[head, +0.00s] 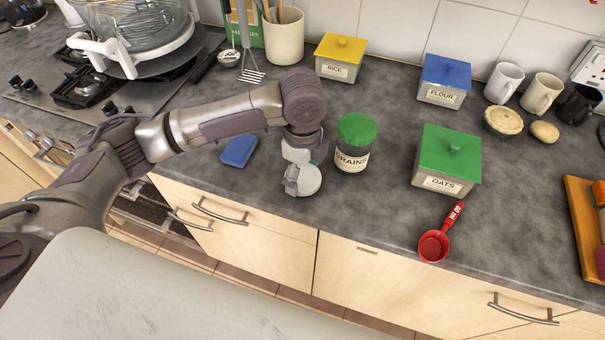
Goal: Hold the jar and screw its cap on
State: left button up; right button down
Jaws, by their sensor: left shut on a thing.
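The clear glass jar (353,161), labelled GRAINS, stands upright on the dark counter near the middle of the head view. Its round green cap (358,128) sits on its top; how tight it is I cannot tell. My left gripper (303,181) is just left of the jar, low over the counter, with a narrow gap of counter showing between them. It is shut on a pale, round thing at its tip, which I cannot identify clearly. The fingers are hard to make out. My right gripper is not in view.
A green-lidded OATS canister (446,161) and a red scoop (436,244) lie to the right of the jar. A blue sponge (239,151) is left of my gripper. Yellow-lidded RICE (340,58) and blue-lidded FLOUR (445,81) canisters stand behind.

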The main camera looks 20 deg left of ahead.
aim_at(306, 180)
pick_arm(q)
jog(key=r, duration=0.2)
jog(key=d+r, duration=0.1)
jog(key=r, duration=0.1)
jog(key=shift+s+b, duration=0.3)
jog(key=shift+s, duration=0.05)
jog(key=s+d+r, duration=0.6)
jog(key=s+d, duration=0.1)
jog(key=s, duration=0.1)
jog(key=shift+r, duration=0.15)
jog(key=shift+w, duration=0.1)
jog(key=a+f+n, duration=0.2)
jog(key=a+n, duration=0.5)
jog(key=n, duration=0.3)
jog(key=a+f+n, duration=0.2)
jog(key=a+n, duration=0.4)
jog(key=n, duration=0.4)
jog(key=shift+w+a+f, duration=0.15)
jog(key=shift+a+f, duration=0.1)
jog(key=shift+a, duration=0.15)
